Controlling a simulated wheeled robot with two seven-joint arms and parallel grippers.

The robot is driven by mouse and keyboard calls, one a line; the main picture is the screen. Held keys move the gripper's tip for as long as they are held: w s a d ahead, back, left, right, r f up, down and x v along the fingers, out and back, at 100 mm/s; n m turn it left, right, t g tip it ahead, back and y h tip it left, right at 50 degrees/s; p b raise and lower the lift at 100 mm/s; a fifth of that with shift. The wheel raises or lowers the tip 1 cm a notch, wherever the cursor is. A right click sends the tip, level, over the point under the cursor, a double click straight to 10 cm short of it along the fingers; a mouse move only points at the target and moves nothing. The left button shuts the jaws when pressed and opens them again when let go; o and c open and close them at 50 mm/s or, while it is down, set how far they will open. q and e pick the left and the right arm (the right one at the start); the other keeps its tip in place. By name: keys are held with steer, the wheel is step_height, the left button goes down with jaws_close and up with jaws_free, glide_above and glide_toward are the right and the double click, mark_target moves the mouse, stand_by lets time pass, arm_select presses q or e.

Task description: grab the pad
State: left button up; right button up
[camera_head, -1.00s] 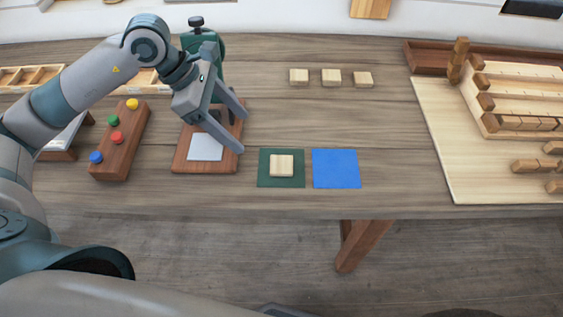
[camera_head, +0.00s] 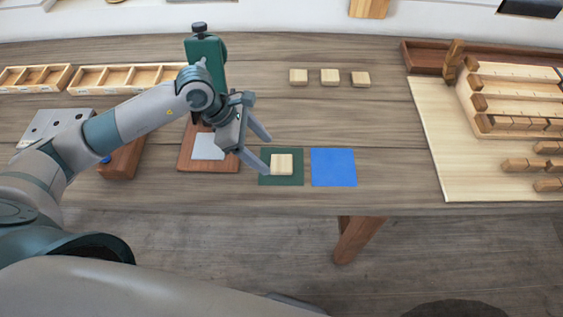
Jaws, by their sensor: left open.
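The pad appears to be the small pale wooden block (camera_head: 281,165) lying on a dark green square (camera_head: 291,180) near the table's front edge. Similar pale blocks (camera_head: 330,76) stand in a short row at the back. My left gripper (camera_head: 268,153) is open, its two fingers spread and empty. It is just left of and above the block on the green square, with one fingertip close to the block's left edge. I cannot tell whether it touches. My right gripper is not in view.
A blue square (camera_head: 333,167) lies right of the green one. A green press (camera_head: 206,62) on a brown base (camera_head: 190,155) stands behind my left arm. A brown button box (camera_head: 122,163) is partly hidden. A pale board (camera_head: 432,130) with wooden racks fills the right. The middle is clear.

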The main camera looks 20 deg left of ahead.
mark_target(280, 163)
arm_select(q)
steer(key=shift+w+d+f+p, duration=0.2)
steer(key=shift+d+f+p, duration=0.2)
steer(key=shift+d+p, duration=0.45)
steer(key=p+x, duration=0.2)
steer(key=shift+w+d+f, duration=0.1)
steer(key=shift+w+f, duration=0.05)
steer(key=shift+f, duration=0.15)
steer(key=shift+d+f, duration=0.15)
steer(key=shift+f, duration=0.3)
steer(key=c, duration=1.1)
